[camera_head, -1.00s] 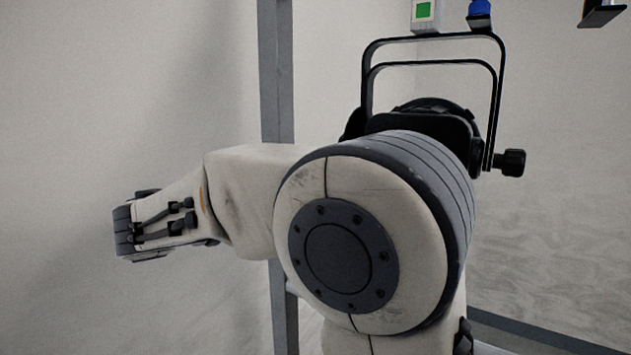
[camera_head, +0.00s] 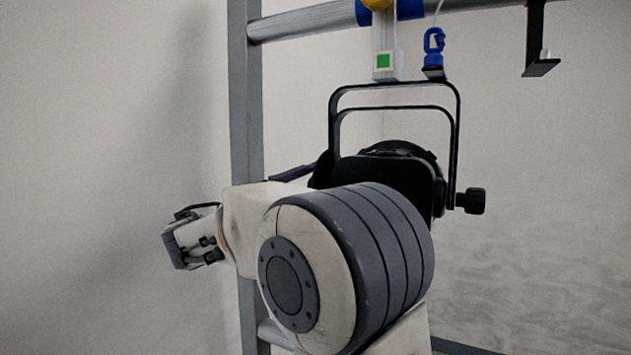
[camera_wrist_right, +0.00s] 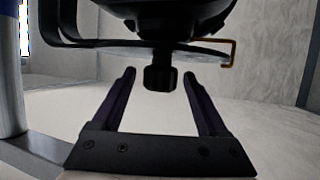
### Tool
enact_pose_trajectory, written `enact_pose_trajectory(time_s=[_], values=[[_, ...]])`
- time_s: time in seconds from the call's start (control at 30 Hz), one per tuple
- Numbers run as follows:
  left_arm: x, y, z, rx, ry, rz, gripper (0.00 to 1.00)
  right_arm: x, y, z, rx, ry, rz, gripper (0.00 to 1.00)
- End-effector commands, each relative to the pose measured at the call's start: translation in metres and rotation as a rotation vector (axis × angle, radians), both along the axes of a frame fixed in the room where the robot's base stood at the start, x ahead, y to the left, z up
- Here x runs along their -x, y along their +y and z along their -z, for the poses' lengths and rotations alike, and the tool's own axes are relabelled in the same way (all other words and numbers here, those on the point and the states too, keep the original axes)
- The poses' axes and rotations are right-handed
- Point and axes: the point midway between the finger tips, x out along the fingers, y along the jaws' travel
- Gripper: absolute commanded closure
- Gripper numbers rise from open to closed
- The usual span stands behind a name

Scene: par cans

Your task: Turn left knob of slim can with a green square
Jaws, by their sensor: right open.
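The black slim can (camera_head: 395,175) hangs in a black double yoke (camera_head: 455,130) beneath a white tag with a green square (camera_head: 383,62). Its right knob (camera_head: 471,201) shows clearly. In the head view its left side is hidden behind my right arm. In the right wrist view a black knob (camera_wrist_right: 160,77) sticks out from the can (camera_wrist_right: 185,18). My right gripper (camera_wrist_right: 160,95) is open, with one dark purple finger on each side of the knob and visible gaps between. A purple strip left of the can in the head view looks like one finger. My left gripper is out of view.
A grey upright post (camera_head: 240,130) and a horizontal bar (camera_head: 300,22) stand behind and left of the can. A blue clip (camera_head: 433,50) hangs beside the tag, and a black bracket (camera_head: 540,66) hangs further right. A bare wall lies left.

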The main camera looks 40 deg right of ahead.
Motion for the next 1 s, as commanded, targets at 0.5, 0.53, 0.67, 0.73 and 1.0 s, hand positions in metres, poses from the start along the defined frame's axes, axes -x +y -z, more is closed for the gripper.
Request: enact_pose_trajectory(time_s=[0.5,0.53,0.67,0.73,1.0], values=[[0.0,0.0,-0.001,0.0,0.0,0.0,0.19,0.0,-0.005,-0.001,0.0,0.0,-0.001,0.85],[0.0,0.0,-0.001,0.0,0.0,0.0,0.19,0.0,-0.005,-0.001,0.0,0.0,-0.001,0.96],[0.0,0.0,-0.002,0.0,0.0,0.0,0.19,0.0,-0.007,-0.001,-0.002,0.001,0.0,1.0],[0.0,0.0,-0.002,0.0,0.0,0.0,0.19,0.0,-0.006,-0.001,-0.006,0.002,0.0,1.0],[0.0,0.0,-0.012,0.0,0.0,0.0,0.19,0.0,-0.004,-0.004,-0.089,0.034,-0.002,1.0]])
